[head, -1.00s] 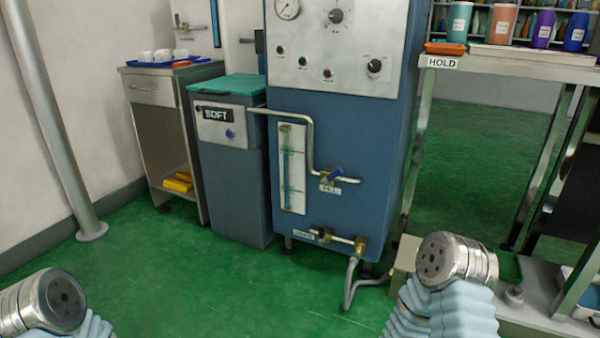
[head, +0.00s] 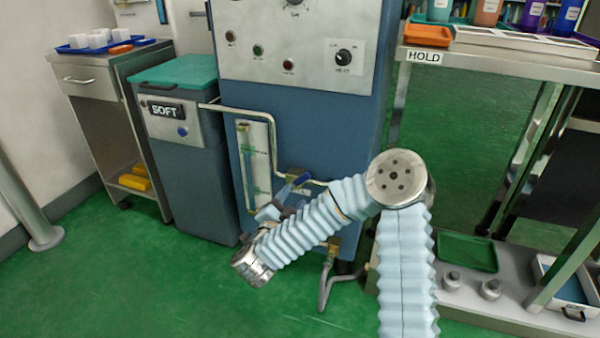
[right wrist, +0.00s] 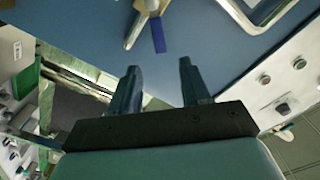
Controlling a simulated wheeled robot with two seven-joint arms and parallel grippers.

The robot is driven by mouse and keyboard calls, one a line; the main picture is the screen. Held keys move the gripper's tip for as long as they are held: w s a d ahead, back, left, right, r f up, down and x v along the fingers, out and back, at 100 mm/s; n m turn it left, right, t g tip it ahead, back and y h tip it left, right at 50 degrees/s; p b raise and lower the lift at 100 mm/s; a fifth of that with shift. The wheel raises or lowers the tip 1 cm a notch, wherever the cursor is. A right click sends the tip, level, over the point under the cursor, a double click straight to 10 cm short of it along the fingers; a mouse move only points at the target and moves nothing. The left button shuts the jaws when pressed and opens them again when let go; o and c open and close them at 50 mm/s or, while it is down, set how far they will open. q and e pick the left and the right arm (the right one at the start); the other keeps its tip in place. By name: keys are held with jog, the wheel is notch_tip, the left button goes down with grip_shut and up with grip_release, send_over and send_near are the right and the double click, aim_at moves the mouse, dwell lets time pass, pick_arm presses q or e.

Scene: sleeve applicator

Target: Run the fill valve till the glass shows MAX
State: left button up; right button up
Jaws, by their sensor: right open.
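The fill valve (head: 297,179) has a blue handle and sits on the pipe at the front of the blue machine (head: 340,125). Its blue handle (right wrist: 158,36) also shows in the right wrist view, just beyond my fingertips. The tall sight glass (head: 256,165) is left of the valve; its marks and level are too small to read. My right gripper (head: 272,211) is in front of the machine, below and left of the valve, partly hidden by my arm. In the right wrist view its two fingers (right wrist: 159,68) are apart and empty, with the handle ahead between them. My left gripper is out of view.
A grey bin (head: 197,135) labelled SOFT stands left of the machine. A drain valve (head: 333,245) and hose (head: 324,290) are low on the machine. A bench (head: 500,68) marked HOLD stands at right. Green floor is clear at front left.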

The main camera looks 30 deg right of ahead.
aim_at(305, 178)
jog(key=x, duration=1)
jog(key=shift+w+d, duration=0.2)
jog(key=shift+d, duration=0.05)
jog(key=shift+c, duration=0.5)
grip_shut()
